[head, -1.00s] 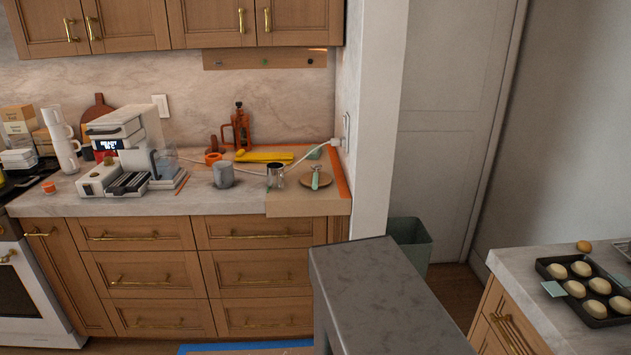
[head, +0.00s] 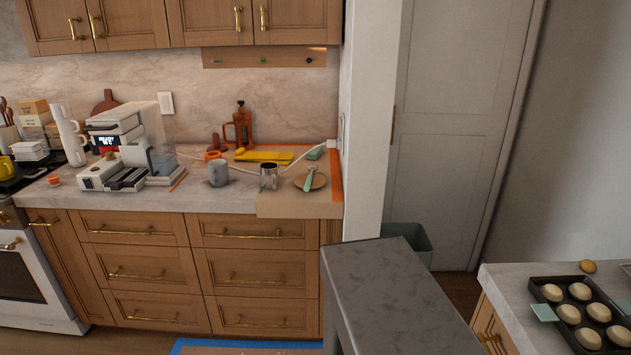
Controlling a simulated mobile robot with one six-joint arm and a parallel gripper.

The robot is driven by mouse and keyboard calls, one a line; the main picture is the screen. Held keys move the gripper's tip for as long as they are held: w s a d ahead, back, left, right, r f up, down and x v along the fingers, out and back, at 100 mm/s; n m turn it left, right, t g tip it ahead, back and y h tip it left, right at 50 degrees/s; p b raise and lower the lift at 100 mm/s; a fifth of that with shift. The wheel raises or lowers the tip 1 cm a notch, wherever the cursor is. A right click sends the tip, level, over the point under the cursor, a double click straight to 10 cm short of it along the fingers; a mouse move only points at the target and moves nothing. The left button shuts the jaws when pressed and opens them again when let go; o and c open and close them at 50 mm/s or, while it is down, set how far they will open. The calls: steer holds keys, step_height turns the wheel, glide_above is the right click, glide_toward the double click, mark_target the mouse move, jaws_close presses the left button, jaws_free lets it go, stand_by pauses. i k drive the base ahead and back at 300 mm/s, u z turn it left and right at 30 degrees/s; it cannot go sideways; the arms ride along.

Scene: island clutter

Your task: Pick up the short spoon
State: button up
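No spoon can be made out for certain. A small pale teal utensil (head: 310,179) lies on a round wooden plate (head: 321,182) at the right end of the back counter. At this size I cannot tell whether it is the short spoon. Several utensils (head: 5,110) stand at the far left edge, too small to tell apart. My gripper is not in view.
The back counter (head: 140,196) holds a coffee machine (head: 118,130), a grey mug (head: 218,173), a metal cup (head: 268,177) and a yellow item (head: 263,157). A green bin (head: 410,240) stands by the wall. A muffin tray (head: 562,338) sits on the right counter.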

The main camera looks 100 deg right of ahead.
mark_target(312, 168)
steer(key=u, duration=0.2)
steer(key=k, duration=0.6)
steer(key=z, duration=1.25)
steer(key=i, duration=0.5)
steer(key=z, duration=0.05)
